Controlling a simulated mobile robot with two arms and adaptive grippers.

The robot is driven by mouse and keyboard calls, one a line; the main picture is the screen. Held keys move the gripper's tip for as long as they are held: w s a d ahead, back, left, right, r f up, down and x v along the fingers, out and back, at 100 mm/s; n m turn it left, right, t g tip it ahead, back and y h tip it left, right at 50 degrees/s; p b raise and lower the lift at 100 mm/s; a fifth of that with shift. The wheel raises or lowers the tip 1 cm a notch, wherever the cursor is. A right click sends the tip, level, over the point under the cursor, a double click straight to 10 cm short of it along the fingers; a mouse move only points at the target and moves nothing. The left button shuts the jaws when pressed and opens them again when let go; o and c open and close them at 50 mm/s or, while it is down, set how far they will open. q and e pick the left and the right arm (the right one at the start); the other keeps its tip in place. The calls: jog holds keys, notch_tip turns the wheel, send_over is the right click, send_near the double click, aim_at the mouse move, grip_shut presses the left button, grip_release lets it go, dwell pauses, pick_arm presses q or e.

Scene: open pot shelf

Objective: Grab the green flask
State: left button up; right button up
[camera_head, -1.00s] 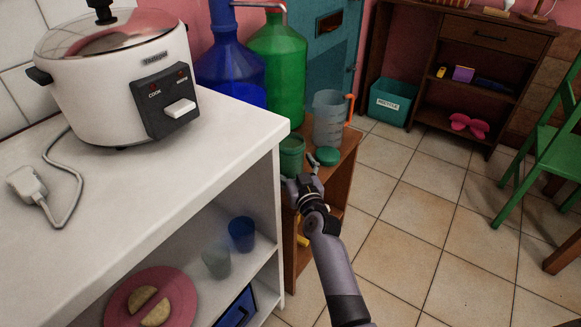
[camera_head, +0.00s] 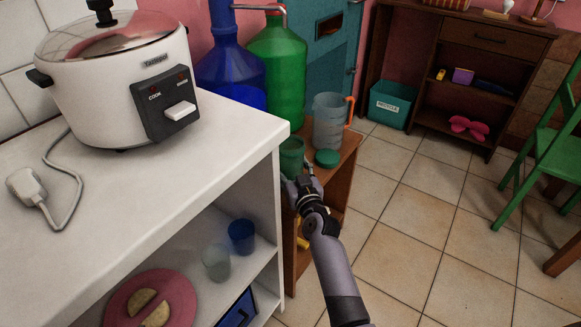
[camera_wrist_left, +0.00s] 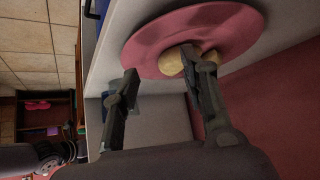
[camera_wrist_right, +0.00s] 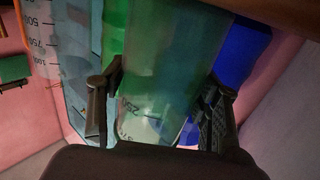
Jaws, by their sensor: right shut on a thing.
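The green flask (camera_head: 291,156) stands on the brown shelf unit beside the white counter. In the right wrist view it is a see-through green vessel (camera_wrist_right: 165,70) with printed measuring marks, between my two fingers. My right gripper (camera_head: 302,176) is shut on the flask from the near side; it also fills the lower right wrist view (camera_wrist_right: 165,95). My left gripper (camera_wrist_left: 162,75) is open and empty, with a pink plate (camera_wrist_left: 245,30) and bread in front of it; it does not show in the head view.
A clear measuring jug (camera_head: 329,122) with an orange handle and a round green lid (camera_head: 327,158) are close right of the flask. Large green (camera_head: 279,75) and blue (camera_head: 228,65) bottles stand behind. The white counter (camera_head: 225,150) edge is close on the left.

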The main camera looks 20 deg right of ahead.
jog(key=shift+c, duration=0.9)
pick_arm(q)
jog(key=shift+s, duration=0.1)
pick_arm(e)
jog(key=shift+r, duration=0.1)
